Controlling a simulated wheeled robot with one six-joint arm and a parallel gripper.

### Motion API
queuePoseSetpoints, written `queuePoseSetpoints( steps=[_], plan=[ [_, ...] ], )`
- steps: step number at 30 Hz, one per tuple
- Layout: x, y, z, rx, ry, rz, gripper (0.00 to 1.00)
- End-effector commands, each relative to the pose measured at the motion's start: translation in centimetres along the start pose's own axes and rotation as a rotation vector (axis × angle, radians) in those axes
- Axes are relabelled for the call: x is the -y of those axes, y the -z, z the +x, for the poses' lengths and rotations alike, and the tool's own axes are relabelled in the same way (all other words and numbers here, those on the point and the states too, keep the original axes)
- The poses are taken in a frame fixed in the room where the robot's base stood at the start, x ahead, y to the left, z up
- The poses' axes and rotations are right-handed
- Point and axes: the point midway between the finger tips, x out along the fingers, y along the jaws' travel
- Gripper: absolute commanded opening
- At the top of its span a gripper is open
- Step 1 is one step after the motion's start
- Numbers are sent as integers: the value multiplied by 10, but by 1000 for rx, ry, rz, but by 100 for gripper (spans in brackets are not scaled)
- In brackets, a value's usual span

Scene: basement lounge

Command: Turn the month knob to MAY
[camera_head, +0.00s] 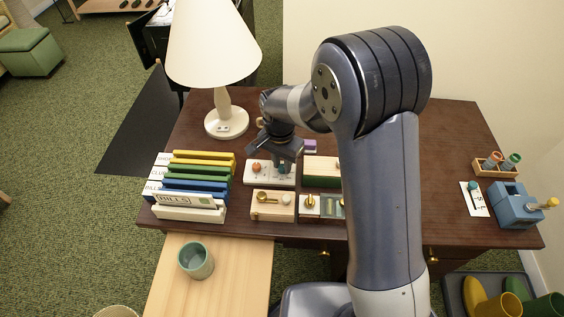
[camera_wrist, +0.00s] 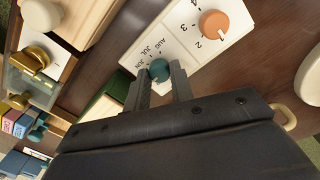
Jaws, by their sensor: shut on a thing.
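The month knob (camera_wrist: 160,69) is a small teal knob on a white panel (camera_wrist: 178,42), with the labels AUG, JUL and JUN beside it in the wrist view. Which month it points at cannot be told. An orange knob (camera_wrist: 214,24) with the numbers 2, 3 and 4 around it sits on the same panel; it also shows in the head view (camera_head: 257,167). My gripper (camera_wrist: 160,80) is shut on the teal knob, one finger on each side. In the head view my gripper (camera_head: 281,160) reaches down to the right part of the panel (camera_head: 264,181).
A wooden box with brass parts (camera_head: 272,211) stands just in front of the panel. A green-and-wood box (camera_head: 321,166) is close on the right. Coloured binders (camera_head: 200,180) stand left, a lamp (camera_head: 226,121) behind. My arm hides the desk's middle.

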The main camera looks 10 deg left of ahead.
Motion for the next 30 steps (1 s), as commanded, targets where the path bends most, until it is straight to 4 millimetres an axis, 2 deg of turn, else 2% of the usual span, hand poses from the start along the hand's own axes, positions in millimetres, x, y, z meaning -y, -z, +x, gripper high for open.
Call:
queuePoseSetpoints(
  steps=[9, 22, 23, 30],
  plan=[
    [0, 0, 0, 4, 0, 85, 0],
    [0, 0, 0, 4, 0, 93, 0],
    [0, 0, 0, 4, 0, 93, 23],
    [0, 0, 0, 4, 0, 92, 43]
  ],
)
